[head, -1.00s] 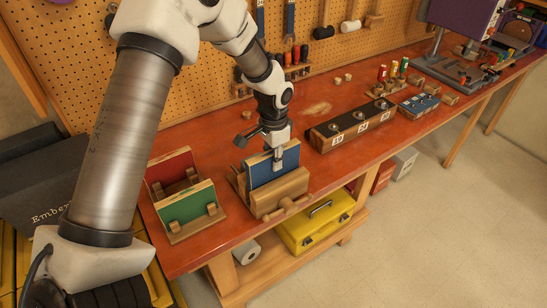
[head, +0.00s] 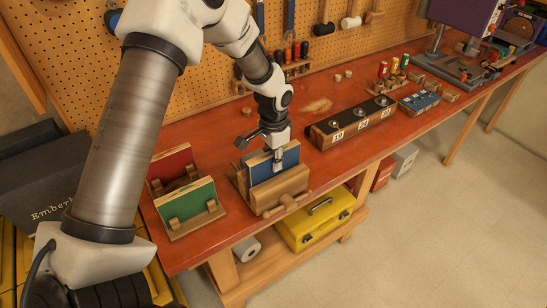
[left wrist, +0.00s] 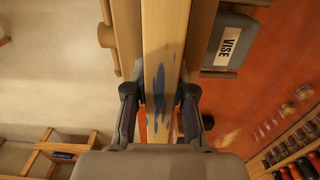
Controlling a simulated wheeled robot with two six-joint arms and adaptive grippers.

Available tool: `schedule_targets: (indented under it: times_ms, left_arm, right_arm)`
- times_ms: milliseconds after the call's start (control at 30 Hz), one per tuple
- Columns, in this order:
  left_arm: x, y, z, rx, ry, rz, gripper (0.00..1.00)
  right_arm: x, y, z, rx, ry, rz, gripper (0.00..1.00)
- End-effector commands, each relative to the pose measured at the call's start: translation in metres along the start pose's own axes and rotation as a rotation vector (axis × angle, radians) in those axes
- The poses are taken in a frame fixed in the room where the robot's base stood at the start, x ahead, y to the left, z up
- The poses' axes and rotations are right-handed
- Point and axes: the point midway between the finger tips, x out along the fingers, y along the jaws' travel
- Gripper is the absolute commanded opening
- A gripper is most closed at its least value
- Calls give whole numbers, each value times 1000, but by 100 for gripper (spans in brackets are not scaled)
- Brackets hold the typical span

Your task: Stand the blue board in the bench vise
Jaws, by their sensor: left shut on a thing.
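The blue board (head: 271,168) stands upright in the wooden bench vise (head: 280,190), between its two jaws, in the head view. My left gripper (head: 277,162) is shut on the blue board's top edge. In the left wrist view the fingers (left wrist: 160,118) lie on both sides of the board's pale, blue-smeared edge (left wrist: 162,40). The vise jaws run along both sides of the board there, beside a grey block marked VISE (left wrist: 232,42). How deep the board sits in the vise is hidden. My right gripper is not in view.
A red board (head: 171,164) and a green board (head: 190,202) stand in a wooden rack left of the vise. A numbered block (head: 350,128) stands to the right. A yellow toolbox (head: 318,222) is on the shelf below. The bench top between is mostly clear.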

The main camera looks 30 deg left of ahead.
Motion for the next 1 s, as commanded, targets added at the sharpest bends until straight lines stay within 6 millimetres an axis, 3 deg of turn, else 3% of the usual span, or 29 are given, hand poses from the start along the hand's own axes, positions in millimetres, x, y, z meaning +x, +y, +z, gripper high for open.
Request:
schedule_targets:
  times_ms: [533, 567, 600, 633, 1000]
  left_arm:
    - [12, 0, 0, 0, 0, 0, 0]
    - [12, 0, 0, 0, 0, 0, 35]
    - [12, 0, 0, 0, 0, 0, 49]
    - [12, 0, 0, 0, 0, 0, 54]
    - [5, 0, 0, 0, 0, 0, 54]
  right_arm:
    - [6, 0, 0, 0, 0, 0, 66]
    - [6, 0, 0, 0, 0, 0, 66]
    - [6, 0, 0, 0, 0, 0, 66]
    - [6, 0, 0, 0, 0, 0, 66]
    - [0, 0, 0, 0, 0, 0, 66]
